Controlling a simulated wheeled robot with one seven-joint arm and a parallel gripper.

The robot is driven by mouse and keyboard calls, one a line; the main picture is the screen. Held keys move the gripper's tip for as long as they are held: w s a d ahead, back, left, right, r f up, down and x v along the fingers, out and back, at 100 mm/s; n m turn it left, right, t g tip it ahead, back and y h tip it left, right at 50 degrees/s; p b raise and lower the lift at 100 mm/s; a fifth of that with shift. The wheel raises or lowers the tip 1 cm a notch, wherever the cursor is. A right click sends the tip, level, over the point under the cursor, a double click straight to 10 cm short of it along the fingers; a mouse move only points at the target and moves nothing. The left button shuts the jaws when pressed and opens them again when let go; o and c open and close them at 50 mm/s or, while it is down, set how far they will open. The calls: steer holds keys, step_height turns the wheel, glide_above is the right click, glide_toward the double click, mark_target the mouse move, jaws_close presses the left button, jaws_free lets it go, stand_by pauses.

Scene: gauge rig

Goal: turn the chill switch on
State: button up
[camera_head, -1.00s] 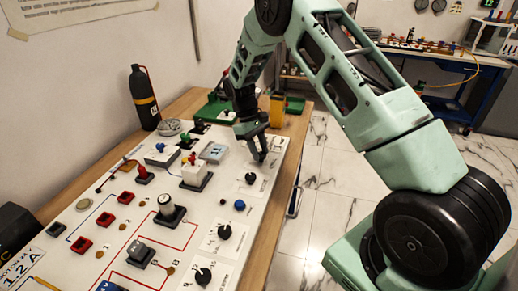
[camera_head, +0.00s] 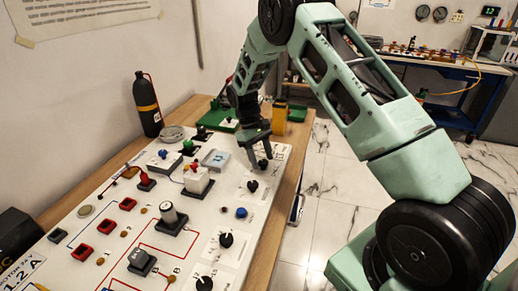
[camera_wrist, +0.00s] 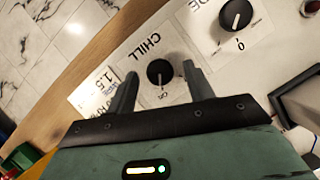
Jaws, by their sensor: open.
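The chill switch is a round black knob (camera_wrist: 160,72) with a white pointer line, beside the printed word CHILL in the wrist view. My gripper (camera_wrist: 158,78) is open, with one finger on each side of the knob and a gap on both sides. Nothing is held. In the head view my gripper (camera_head: 260,160) points down at the far right end of the white panel, and the dark knob (camera_head: 263,163) shows at its fingertips.
Another black knob (camera_wrist: 236,15) sits close by on the panel. The white panel (camera_head: 185,262) carries several more knobs, red sockets and blocks. A black bottle (camera_head: 147,105) stands by the wall. A yellow object (camera_head: 279,115) stands behind my gripper. Open floor lies to the right.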

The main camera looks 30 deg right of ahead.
steer(key=b+v, duration=0.2)
steer(key=v, duration=1.5)
steer(key=shift+r, duration=0.2)
